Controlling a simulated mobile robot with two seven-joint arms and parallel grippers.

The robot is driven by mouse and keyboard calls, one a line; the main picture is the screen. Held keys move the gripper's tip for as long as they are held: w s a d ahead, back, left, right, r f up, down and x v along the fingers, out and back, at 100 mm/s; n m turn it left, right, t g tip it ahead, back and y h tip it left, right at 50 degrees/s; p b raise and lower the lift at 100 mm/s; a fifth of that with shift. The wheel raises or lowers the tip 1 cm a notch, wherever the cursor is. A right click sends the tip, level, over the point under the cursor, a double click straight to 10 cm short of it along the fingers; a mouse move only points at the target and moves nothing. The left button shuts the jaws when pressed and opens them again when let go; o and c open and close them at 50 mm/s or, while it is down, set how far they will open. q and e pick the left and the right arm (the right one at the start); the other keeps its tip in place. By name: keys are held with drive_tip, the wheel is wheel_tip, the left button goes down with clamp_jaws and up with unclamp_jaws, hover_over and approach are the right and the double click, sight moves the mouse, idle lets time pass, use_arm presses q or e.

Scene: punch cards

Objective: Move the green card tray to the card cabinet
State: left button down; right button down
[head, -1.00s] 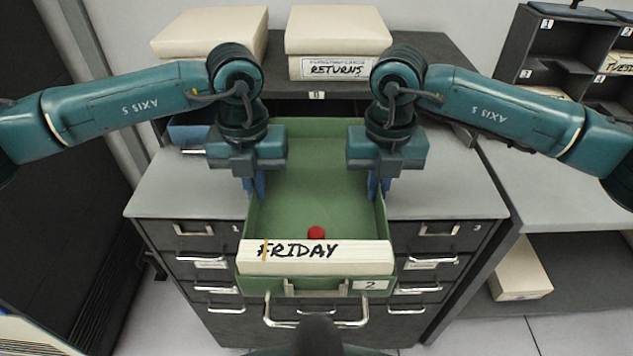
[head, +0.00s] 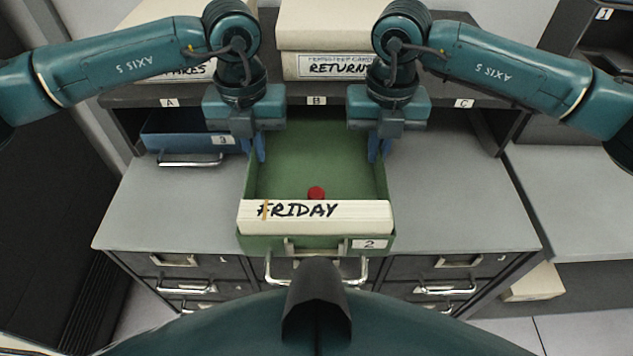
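The green card tray (head: 252,185) is in the middle of the head view, with a white FRIDAY card stack across its front and a red round piece (head: 316,192) on its floor. My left gripper (head: 256,150) is shut on its left wall and my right gripper (head: 379,150) is shut on its right wall. The tray is over the front middle of the grey card cabinet (head: 455,205), its far end towards the bay marked B (head: 316,100). The tray hides much of that bay's opening and the cabinet's middle drawers. I cannot tell whether its underside touches the top.
A blue tray (head: 190,137) marked 3 sits in the bay marked A. Cream boxes, one marked RETURNS (head: 335,65), stand on the shelf above. Bay C, right, is partly behind my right arm. The grey top is clear on both sides. A dark cabinet (head: 60,200) stands left.

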sight(259, 177)
use_arm(q)
drive_tip(key=shift+s+r, duration=0.1)
drive_tip(key=shift+r, duration=0.05)
use_arm(e)
drive_tip(key=shift+r, duration=0.15)
use_arm(q)
drive_tip(key=shift+f, duration=0.2)
use_arm(e)
drive_tip(key=shift+d+f, duration=0.1)
drive_tip(key=shift+f, duration=0.15)
